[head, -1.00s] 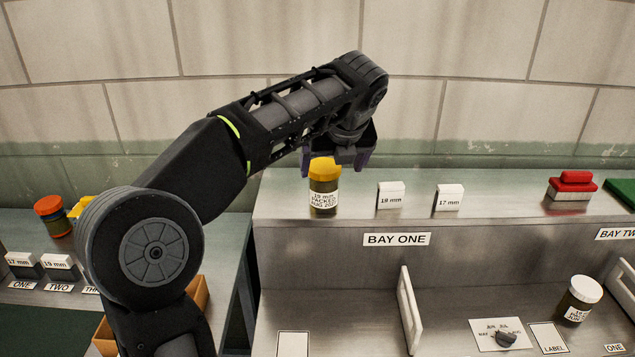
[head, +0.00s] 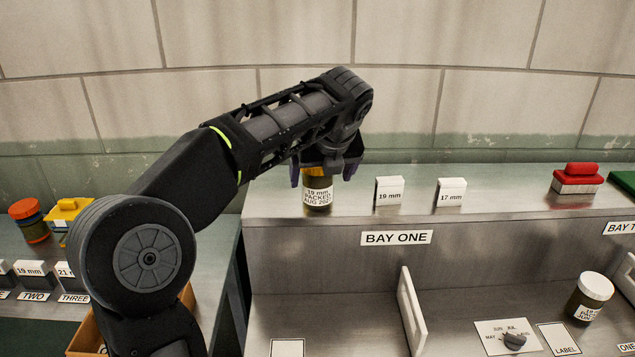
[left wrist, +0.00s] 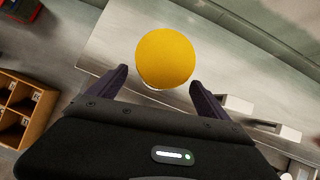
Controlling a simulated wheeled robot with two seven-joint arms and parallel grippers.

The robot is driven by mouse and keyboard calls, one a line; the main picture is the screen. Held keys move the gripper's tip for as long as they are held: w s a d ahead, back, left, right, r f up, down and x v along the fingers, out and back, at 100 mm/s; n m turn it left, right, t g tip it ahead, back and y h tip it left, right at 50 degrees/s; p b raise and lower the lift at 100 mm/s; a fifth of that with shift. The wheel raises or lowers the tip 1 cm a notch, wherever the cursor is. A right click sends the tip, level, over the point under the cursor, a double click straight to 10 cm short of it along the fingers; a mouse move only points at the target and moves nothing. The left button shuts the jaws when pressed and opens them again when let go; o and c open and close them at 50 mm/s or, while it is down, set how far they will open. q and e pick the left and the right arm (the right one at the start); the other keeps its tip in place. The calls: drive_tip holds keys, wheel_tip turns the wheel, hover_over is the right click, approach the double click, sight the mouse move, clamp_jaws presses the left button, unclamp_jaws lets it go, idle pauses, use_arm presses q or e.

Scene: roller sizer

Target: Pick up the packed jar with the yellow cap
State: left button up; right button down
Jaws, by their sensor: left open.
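The packed jar (head: 318,194) stands upright on the upper shelf above the BAY ONE sign. Its white label reads 19 mm PACKED AUG, and its yellow cap is mostly hidden by my left gripper in the head view. The cap (left wrist: 165,58) shows round and whole in the left wrist view. My left gripper (head: 326,178) is open and points down over the jar, with a finger to each side of the cap. In the left wrist view the left gripper (left wrist: 160,88) has the cap between and slightly beyond its fingertips. My right gripper is not in view.
White blocks marked 19 mm (head: 389,191) and 17 mm (head: 451,192) stand right of the jar. A red-handled stamp (head: 577,178) is farther right. A tiled wall rises behind.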

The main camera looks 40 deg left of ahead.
sight(317, 185)
use_arm(q)
drive_tip(key=shift+w+a+f, duration=0.15)
drive_tip(key=shift+a+f, duration=0.1)
drive_tip(key=shift+f, duration=0.15)
drive_tip(key=x, duration=0.5)
drive_tip(key=shift+w+a+p, duration=0.1)
drive_tip(key=shift+p, duration=0.25)
drive_tip(key=shift+c, duration=0.4)
drive_tip(key=c, duration=1.8)
drive_tip(key=shift+r, duration=0.15)
wheel_tip(317, 185, up, 10)
drive_tip(key=shift+f+p, duration=0.1)
drive_tip(key=shift+p, duration=0.45)
